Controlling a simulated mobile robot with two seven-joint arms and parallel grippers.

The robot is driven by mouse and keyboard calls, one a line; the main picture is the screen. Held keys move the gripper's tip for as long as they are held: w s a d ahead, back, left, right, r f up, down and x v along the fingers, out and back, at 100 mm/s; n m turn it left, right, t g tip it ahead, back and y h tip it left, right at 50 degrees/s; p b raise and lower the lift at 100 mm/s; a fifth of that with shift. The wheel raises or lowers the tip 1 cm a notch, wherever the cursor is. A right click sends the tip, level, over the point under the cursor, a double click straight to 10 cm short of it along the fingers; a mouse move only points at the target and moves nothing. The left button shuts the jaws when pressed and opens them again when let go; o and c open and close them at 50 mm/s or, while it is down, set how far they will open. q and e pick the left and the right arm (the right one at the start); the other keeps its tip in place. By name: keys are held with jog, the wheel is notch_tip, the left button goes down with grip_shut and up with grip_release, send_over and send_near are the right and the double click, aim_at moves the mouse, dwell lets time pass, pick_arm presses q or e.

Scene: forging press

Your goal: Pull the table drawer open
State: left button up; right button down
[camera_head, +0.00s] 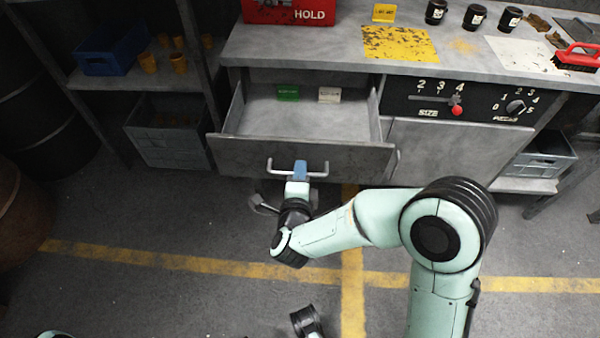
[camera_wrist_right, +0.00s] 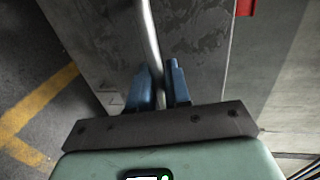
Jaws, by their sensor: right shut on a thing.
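The table drawer (camera_head: 240,155) is pulled out from under the workbench, and its inside shows. Its front carries a pale bar handle (camera_head: 320,174). My right gripper (camera_head: 299,172) is at the drawer front with its blue fingers shut on the handle bar. In the right wrist view, the metal bar (camera_wrist_right: 149,40) runs between the blue fingers of the gripper (camera_wrist_right: 162,88), with the grey drawer front beyond. A green box (camera_head: 288,93) and a pale card or box (camera_head: 329,95) lie at the back of the drawer.
The workbench top (camera_head: 290,45) holds a red HOLD box (camera_head: 288,11), a yellow mat (camera_head: 400,43), several dark jars and a red brush (camera_head: 577,58). A control panel (camera_head: 455,100) is right of the drawer. Shelves with bins stand left. The floor in front is clear.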

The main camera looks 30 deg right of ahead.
dwell(0.3)
jog(key=c, duration=1.3)
grip_release()
jog(key=shift+c, duration=0.2)
pick_arm(q)
jog(key=shift+t, duration=0.6)
jog(key=w+r, duration=0.1)
jog(key=w+r+p, duration=0.1)
jog(key=w+r, duration=0.1)
jog(key=shift+w+d+r+p, duration=0.2)
jog(key=shift+w+d+p, duration=0.1)
jog(key=shift+p, duration=0.1)
pick_arm(e)
jog(key=v, duration=1.3)
jog(key=shift+s, duration=0.2)
